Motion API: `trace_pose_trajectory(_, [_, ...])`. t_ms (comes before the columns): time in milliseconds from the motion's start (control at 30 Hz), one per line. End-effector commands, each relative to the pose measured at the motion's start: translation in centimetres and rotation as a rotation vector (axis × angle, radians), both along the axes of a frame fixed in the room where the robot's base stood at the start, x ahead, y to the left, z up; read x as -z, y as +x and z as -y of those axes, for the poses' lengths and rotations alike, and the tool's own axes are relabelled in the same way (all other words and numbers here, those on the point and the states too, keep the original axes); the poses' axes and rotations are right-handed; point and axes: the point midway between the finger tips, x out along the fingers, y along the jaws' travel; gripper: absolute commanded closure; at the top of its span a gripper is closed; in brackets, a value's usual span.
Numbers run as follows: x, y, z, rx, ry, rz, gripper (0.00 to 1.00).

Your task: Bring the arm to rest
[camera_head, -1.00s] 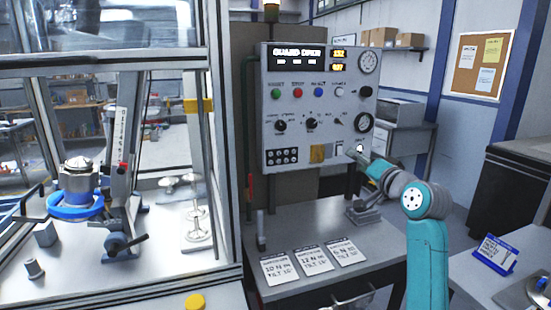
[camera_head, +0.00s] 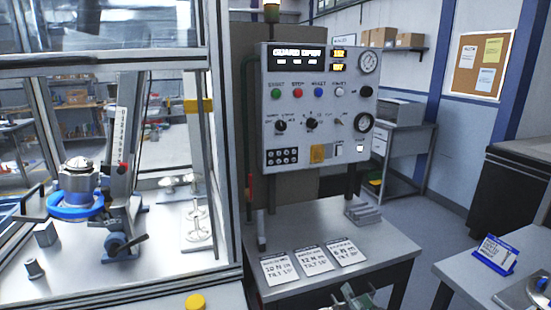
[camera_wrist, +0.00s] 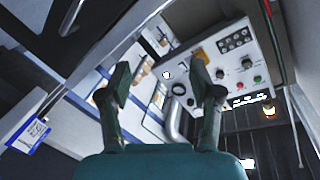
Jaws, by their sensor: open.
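My gripper (camera_wrist: 158,85) shows in the wrist view with its two fingers apart and nothing between them. Part of it also shows at the bottom edge of the head view (camera_head: 355,300), low in front of the small table. The rest of my arm is out of the head view. The control panel (camera_head: 318,110) stands upright behind the table, with a lit display reading "GUARD OPEN". The panel also shows tilted in the wrist view (camera_wrist: 232,66), beyond the fingers and apart from them.
The grey table (camera_head: 350,228) carries three printed cards (camera_head: 312,261) and a grey metal block (camera_head: 362,213). The machine enclosure (camera_head: 224,150) stands at left. A side table (camera_head: 460,268) with a blue sign holder (camera_head: 495,254) is at right. Floor shows between the tables.

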Motion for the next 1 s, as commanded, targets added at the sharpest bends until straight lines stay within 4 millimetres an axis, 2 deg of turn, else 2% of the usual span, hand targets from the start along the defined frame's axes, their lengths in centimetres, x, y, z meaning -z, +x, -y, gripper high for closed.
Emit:
trace_pose_trajectory(33, [1.9, -1.9, -0.2, 0.007, -0.014, -0.012, 0.36])
trace_pose_trajectory(200, [6.1, -7.5, -0.6, 0.031, -0.069, -0.032, 0.36])
trace_pose_trajectory(500, [11.0, -18.1, -1.2, 0.059, -0.181, -0.061, 0.36])
trace_pose_trajectory(767, [12.9, -27.6, -1.6, 0.066, -0.285, -0.087, 0.36])
trace_pose_trajectory(1000, [12.6, -35.8, -2.0, 0.057, -0.387, -0.105, 0.36])
